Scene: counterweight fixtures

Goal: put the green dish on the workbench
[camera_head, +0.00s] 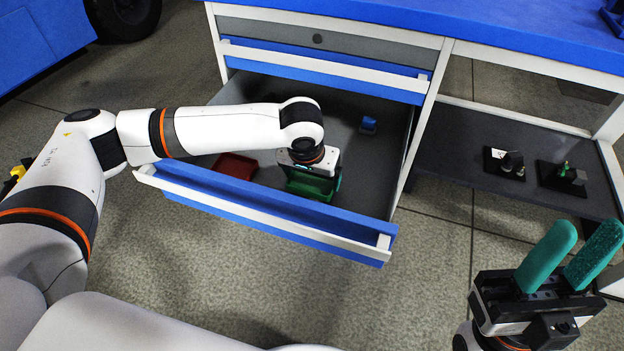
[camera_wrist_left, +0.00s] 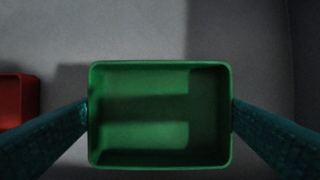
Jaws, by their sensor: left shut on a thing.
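The green dish (camera_head: 326,189) is inside the open drawer, partly hidden under my left gripper (camera_head: 312,178). In the left wrist view the green dish (camera_wrist_left: 160,160) is an empty rectangular tray, level, with one finger of my left gripper (camera_wrist_left: 160,112) against each short side. The left gripper is shut on the dish. The blue workbench (camera_head: 500,22) top is above the drawer, at the top right. My right gripper (camera_head: 560,262) is at the lower right, away from the drawer, with its two green fingers apart and nothing between them.
A red dish (camera_head: 236,167) lies in the drawer left of the green one and shows in the left wrist view (camera_wrist_left: 18,100). A small blue thing (camera_head: 368,125) sits at the drawer's right. Dark fixtures stand on the lower shelf (camera_head: 545,150). The drawer front (camera_head: 270,215) juts out.

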